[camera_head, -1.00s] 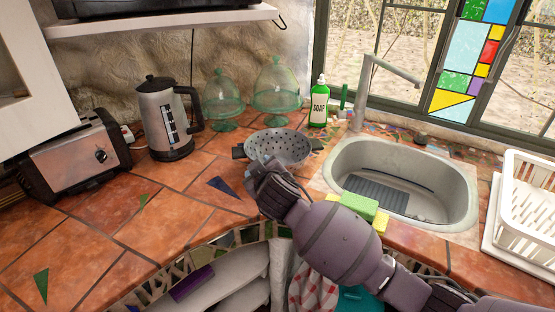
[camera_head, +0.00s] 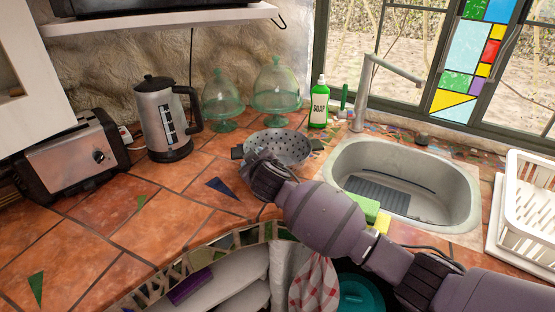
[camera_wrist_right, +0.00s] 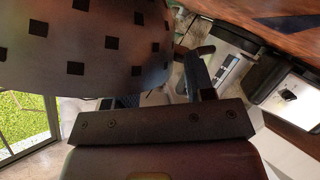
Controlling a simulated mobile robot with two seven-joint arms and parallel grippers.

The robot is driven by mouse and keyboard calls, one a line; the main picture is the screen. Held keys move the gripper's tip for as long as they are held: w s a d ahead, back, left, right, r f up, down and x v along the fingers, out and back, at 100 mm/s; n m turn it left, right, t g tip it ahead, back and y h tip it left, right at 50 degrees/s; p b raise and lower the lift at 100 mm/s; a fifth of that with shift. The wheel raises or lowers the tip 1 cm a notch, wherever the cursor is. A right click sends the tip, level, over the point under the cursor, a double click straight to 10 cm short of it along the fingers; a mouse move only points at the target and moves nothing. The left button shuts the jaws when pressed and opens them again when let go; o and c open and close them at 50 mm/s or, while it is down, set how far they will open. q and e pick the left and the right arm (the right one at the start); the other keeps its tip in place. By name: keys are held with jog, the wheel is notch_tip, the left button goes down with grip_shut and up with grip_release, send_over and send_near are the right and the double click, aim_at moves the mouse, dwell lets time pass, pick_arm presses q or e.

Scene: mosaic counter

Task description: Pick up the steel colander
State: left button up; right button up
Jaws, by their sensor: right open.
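The steel colander (camera_head: 281,145) stands upright on the tiled counter, left of the sink. It has a perforated bowl and dark handles on its left and right sides. My right gripper (camera_head: 256,162) is at its near left side and covers part of its lower front. In the right wrist view the colander's wall (camera_wrist_right: 90,40) fills the upper left, close to the open gripper. I cannot tell whether the fingers touch the colander or its handle. My left gripper is not in view.
A kettle (camera_head: 163,118) and a toaster (camera_head: 72,158) stand to the left. Two green glass domes (camera_head: 276,88) and a green soap bottle (camera_head: 319,103) stand behind. The sink (camera_head: 460,205) and a sponge (camera_head: 366,207) are to the right. Counter to the left front is clear.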

grip_shut()
dwell(0.4)
